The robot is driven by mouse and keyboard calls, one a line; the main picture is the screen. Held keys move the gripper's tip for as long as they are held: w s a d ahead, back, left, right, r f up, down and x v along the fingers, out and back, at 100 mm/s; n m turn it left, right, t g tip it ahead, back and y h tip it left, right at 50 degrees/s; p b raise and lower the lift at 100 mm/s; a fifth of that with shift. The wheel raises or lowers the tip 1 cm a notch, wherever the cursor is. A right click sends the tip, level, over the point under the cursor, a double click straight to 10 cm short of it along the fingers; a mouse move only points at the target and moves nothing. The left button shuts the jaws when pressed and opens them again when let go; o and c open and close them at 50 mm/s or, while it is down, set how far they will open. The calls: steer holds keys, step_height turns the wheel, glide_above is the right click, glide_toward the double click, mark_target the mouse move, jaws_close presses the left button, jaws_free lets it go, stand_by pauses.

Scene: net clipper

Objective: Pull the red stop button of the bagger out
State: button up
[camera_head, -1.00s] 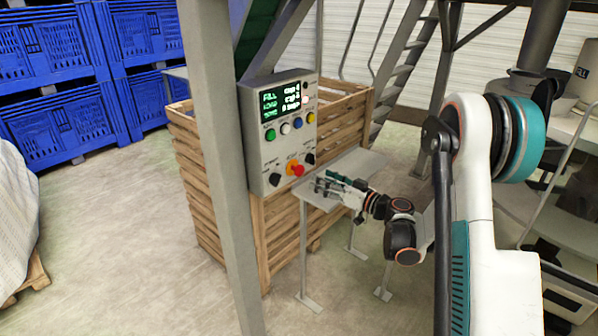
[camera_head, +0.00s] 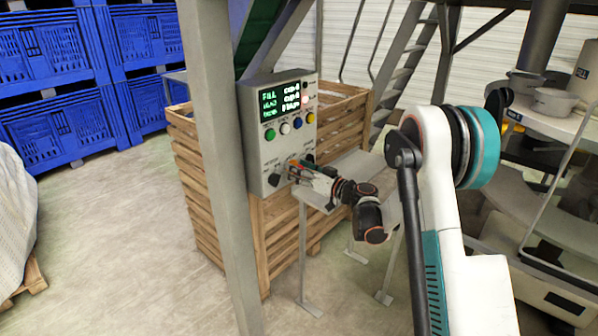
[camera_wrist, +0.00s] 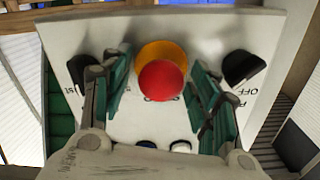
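The control panel (camera_head: 262,150) of the bagger is a grey box with a lit screen and coloured buttons. In the wrist view the red stop button (camera_wrist: 161,81) sits on a yellow collar (camera_wrist: 160,50), between two black knobs. My gripper (camera_wrist: 162,100) is open, with one green-padded finger on each side of the red button. Neither finger appears to touch it. In the head view my gripper (camera_head: 291,170) is at the lower part of the panel and largely hides the stop button.
A black knob (camera_head: 274,180) is left of my gripper and another black knob (camera_wrist: 243,68) is close to the right finger. A grey post (camera_head: 222,150) stands left of the panel. A wooden crate (camera_head: 340,103) is behind it, and a small grey table (camera_head: 355,165) is under my arm.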

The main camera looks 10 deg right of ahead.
jaws_close()
steer(key=shift+s+d+f+b, duration=0.1)
steer(key=shift+s+d+b, duration=0.25)
steer(key=shift+s, duration=0.15)
steer(key=shift+o, duration=0.2)
jaws_free()
steer(key=v, duration=1.2)
